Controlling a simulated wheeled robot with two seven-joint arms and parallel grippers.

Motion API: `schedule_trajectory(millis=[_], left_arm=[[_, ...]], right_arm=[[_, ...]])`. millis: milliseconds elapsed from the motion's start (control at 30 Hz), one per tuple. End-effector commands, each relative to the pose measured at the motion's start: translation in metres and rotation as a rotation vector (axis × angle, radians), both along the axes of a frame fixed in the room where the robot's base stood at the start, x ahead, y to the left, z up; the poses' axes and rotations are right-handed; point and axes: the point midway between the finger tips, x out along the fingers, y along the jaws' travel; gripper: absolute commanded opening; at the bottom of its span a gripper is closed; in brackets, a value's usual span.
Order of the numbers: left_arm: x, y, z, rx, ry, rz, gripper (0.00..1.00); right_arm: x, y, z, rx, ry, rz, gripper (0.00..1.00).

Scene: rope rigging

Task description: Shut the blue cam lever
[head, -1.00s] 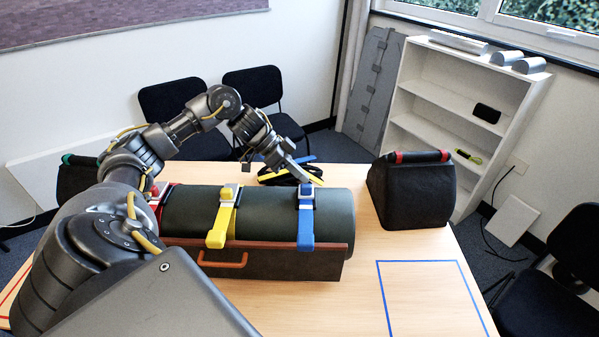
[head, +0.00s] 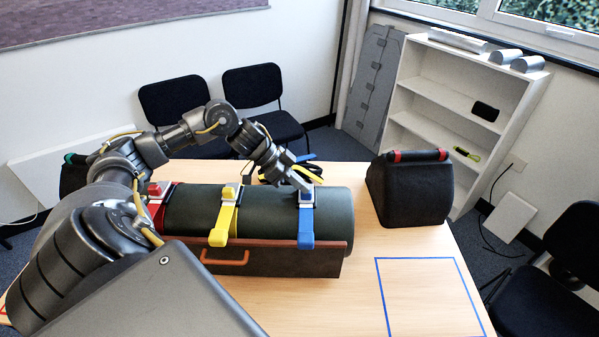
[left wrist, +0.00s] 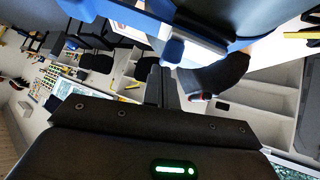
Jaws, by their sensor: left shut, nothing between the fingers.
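The blue strap (head: 306,228) wraps over the right part of a dark green roll (head: 268,210). Its cam buckle sits on top of the roll, partly hidden by my left gripper (head: 303,186). The gripper is shut and empty, with its fingertips at the buckle; I cannot tell whether they touch it. In the left wrist view the shut fingers (left wrist: 162,88) point at a blue rounded piece (left wrist: 174,50) beside a pale metal part. The lever's exact angle is unclear. My right gripper is not in view.
A yellow strap (head: 222,225) and a red strap (head: 155,205) cross the roll farther left. A brown panel with an orange handle (head: 225,260) stands in front. A black bag (head: 412,190) is at right. The blue-outlined area (head: 430,295) of the table is clear.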

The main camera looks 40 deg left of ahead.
Motion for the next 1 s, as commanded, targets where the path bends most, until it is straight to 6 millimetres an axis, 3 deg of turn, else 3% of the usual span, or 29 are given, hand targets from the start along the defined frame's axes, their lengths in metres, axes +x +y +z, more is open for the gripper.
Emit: schedule_trajectory(millis=[267, 600, 633, 667, 1000], left_arm=[[0.000, 0.001, 0.005, 0.000, 0.000, 0.001, 0.00], [0.000, 0.000, 0.048, 0.000, 0.000, -0.001, 0.00], [-0.001, 0.001, 0.049, 0.001, 0.000, -0.001, 0.00], [-0.004, 0.007, 0.044, 0.005, -0.001, 0.000, 0.00], [-0.036, 0.042, 0.090, 0.006, 0.000, -0.002, 0.00]], right_arm=[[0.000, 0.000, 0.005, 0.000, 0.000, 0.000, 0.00], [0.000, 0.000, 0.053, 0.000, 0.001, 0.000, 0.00], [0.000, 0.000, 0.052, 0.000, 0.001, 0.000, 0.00], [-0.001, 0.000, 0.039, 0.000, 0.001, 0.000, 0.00], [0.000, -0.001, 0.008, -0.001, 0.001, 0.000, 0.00]])
